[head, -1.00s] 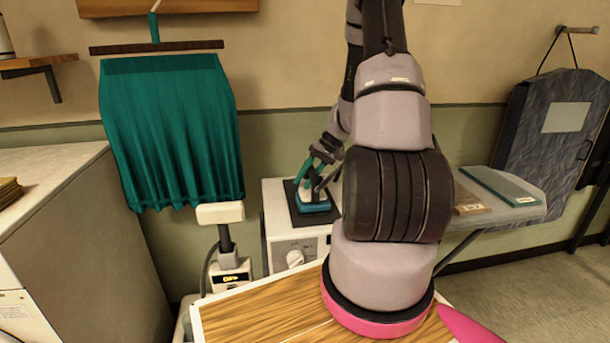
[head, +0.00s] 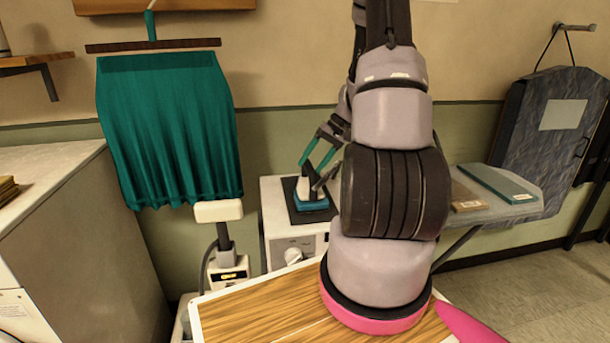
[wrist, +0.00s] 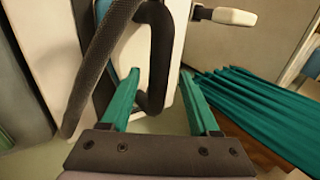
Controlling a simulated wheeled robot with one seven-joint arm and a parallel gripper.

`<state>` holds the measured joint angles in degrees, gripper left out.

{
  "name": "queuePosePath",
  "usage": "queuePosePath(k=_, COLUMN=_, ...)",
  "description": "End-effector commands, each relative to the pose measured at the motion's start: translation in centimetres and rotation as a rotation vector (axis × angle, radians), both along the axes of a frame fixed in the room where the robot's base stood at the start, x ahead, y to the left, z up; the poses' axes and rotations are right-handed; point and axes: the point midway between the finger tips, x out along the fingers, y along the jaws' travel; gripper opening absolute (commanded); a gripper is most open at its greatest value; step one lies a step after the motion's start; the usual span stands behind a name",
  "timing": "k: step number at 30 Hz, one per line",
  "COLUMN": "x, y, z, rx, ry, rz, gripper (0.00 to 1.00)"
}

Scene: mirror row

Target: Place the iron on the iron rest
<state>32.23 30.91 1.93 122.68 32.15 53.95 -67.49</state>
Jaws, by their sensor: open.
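The iron (head: 313,203) has a teal base, a pale body and a dark handle. In the head view it sits upright on a dark flat pad (head: 289,187), seemingly the iron rest, on top of a white cabinet. My gripper (head: 313,164) is open just above the iron, its teal fingers apart. In the wrist view, a black loop handle (wrist: 160,60) shows between and beyond the fingertips of my gripper (wrist: 160,74). I see no finger pressing on it. My arm hides part of the iron's right side.
The white cabinet (head: 293,257) has a knob on its front. A teal pleated cloth (head: 170,130) hangs at left. A steamer-like device (head: 228,270) stands below it. A grey ironing surface (head: 515,205) is at right, and a wood-topped table (head: 260,310) is in front.

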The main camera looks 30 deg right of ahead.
Motion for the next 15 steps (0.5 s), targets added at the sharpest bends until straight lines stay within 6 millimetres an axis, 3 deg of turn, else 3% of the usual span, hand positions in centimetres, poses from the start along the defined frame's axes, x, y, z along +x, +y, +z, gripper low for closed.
queuePosePath(k=3, x=-0.4, y=-1.5, z=2.2, rx=-0.002, ry=-0.003, rz=-0.002, gripper=0.62)
queuePosePath(k=9, x=-0.9, y=-3.1, z=4.7, rx=0.000, ry=-0.001, rz=-0.003, gripper=0.62)
queuePosePath(k=15, x=-1.1, y=-2.8, z=6.8, rx=-0.018, ry=-0.002, rz=0.003, gripper=0.62)
